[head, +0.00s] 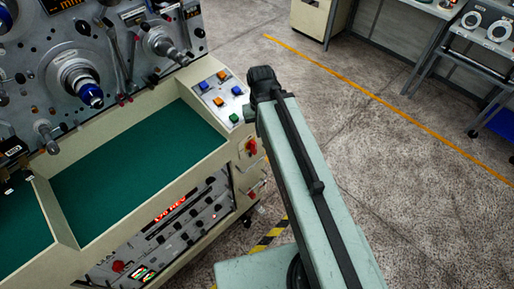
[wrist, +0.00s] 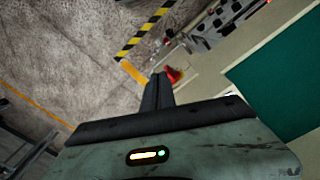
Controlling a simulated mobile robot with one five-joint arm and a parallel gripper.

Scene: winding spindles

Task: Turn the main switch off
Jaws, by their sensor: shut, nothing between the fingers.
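The main switch looks to be the red knob (head: 251,147) on the cream end panel of the machine, below the button console. In the wrist view a red knob (wrist: 174,75) shows just right of my fingertips, partly hidden by them. I cannot tell its turned position, nor whether the fingers touch it. My gripper (wrist: 160,78) is shut and empty, its dark fingers together and pointing at the panel. In the head view only a dark bit of my gripper (head: 249,113) shows beside the console corner; the arm hides the rest.
A button console (head: 222,96) with blue, orange and green buttons sits above the panel. A second red part (head: 254,192) is lower down. A green work surface (head: 135,170) lies left. Yellow-black floor tape (head: 268,238) runs below. Open floor (head: 400,150) lies right.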

